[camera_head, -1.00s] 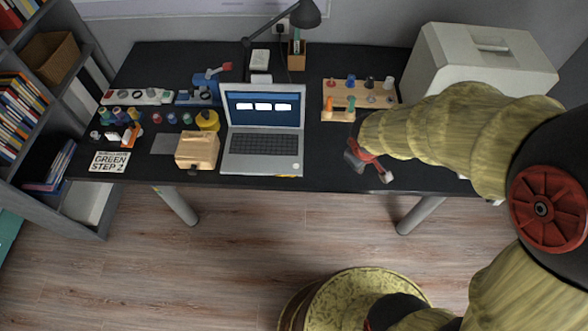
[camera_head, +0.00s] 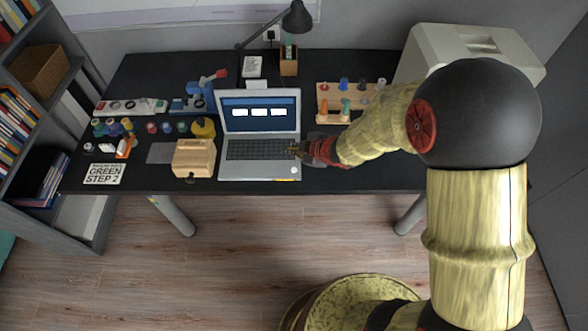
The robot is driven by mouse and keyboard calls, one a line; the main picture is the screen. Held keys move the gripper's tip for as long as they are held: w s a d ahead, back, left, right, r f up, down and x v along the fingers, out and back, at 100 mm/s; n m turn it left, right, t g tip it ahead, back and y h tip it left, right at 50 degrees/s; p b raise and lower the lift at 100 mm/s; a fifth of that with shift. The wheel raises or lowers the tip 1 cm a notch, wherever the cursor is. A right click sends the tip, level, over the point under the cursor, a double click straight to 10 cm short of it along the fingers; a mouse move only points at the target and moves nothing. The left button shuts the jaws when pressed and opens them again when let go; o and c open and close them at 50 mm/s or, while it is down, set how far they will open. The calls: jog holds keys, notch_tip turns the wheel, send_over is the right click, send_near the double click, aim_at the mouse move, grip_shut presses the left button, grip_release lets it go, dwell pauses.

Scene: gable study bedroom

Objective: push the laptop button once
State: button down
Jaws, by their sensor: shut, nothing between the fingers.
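An open silver laptop (camera_head: 228,171) stands on the black desk, its screen lit with several white boxes on blue. A small round white button (camera_head: 294,169) sits at the lower right corner of its keyboard deck. My gripper (camera_head: 294,149) is shut and empty. It reaches in from the right, its tip over the right edge of the keyboard, just behind the button in the picture. I cannot tell how high it is above the deck. The button is in plain view, apart from the fingers.
A wooden box (camera_head: 194,158) stands close left of the laptop. A wooden peg rack (camera_head: 328,101) is behind my forearm, and a desk lamp (camera_head: 297,17) is behind the screen. A white sign (camera_head: 104,173) lies at the left. The desk (camera_head: 225,188) is bare along its front edge.

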aim_at(293, 171)
notch_tip(293, 171, down, 9)
jog(key=b, duration=0.8)
jog(key=shift+f+b, duration=0.1)
jog(key=shift+b, duration=0.2)
dwell(1.2)
jog(key=shift+f, duration=0.25)
jog(key=shift+f+b, duration=0.4)
dwell(0.6)
jog(key=shift+r, duration=0.1)
jog(key=shift+r+p, duration=0.75)
jog(key=shift+p, duration=0.1)
jog(key=shift+r, duration=0.1)
